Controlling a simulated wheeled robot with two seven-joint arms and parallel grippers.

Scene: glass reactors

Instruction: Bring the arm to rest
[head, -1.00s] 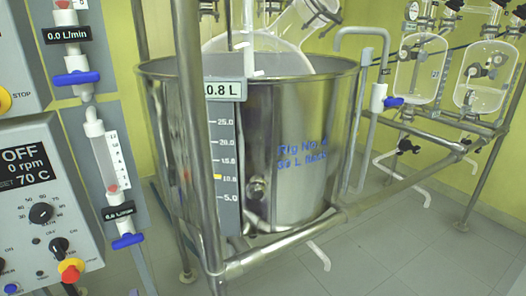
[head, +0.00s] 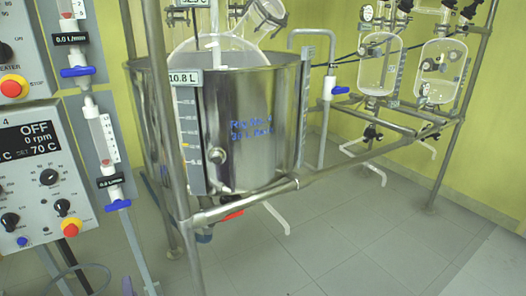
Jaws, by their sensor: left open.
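The arm itself hardly shows in the head view. My right gripper is not in view.
A steel vessel (head: 245,150) marked 10.8 L holds a round glass flask (head: 215,52) behind a metal frame (head: 245,205). A control box (head: 40,180) reading OFF, 0 rpm, 70 C is at left. Two glass vessels (head: 380,65) hang at right. Floor (head: 370,245) is clear at front right.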

